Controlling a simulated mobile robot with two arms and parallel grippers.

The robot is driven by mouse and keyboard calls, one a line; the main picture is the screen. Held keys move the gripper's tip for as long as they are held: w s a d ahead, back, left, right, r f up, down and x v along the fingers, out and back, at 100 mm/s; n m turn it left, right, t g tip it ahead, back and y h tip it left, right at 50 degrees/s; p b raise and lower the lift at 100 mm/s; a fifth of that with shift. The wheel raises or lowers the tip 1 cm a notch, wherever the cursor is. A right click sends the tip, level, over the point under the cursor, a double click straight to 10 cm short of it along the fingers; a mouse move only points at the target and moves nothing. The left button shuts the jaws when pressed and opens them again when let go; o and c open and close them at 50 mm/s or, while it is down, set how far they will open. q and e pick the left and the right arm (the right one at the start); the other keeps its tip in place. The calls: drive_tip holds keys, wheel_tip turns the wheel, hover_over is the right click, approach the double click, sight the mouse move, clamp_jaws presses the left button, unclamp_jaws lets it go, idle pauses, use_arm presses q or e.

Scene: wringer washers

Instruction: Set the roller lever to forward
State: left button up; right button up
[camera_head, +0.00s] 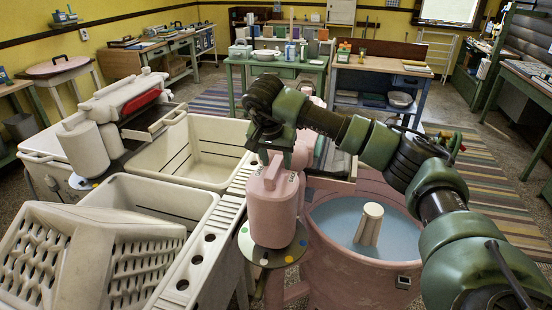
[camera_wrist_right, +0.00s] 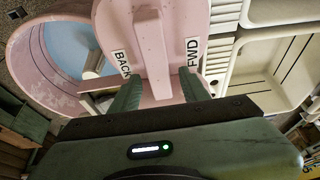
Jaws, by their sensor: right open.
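The pink wringer head (camera_head: 272,210) stands upright beside the pink washer tub in the head view. In the right wrist view the pink roller lever (camera_wrist_right: 150,45) is a narrow bar on its top. The BACK label (camera_wrist_right: 122,63) is to its left and the FWD label (camera_wrist_right: 193,52) to its right; the lever stands about midway between them. My right gripper (camera_wrist_right: 160,92) is open, its two green fingers apart on either side of the lever's near end. Whether either finger touches it I cannot tell. In the head view my right gripper (camera_head: 275,153) is just above the head, partly hiding the lever. My left gripper is not in view.
The pink tub (camera_head: 335,270) with blue water and a pale agitator (camera_head: 369,224) is right of the head. White twin tubs (camera_head: 195,160) and another wringer (camera_head: 120,95) are left. A disc with coloured dots (camera_head: 272,256) sits under the head. Workbenches stand behind.

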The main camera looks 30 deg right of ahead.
clamp_jaws()
idle(1.4)
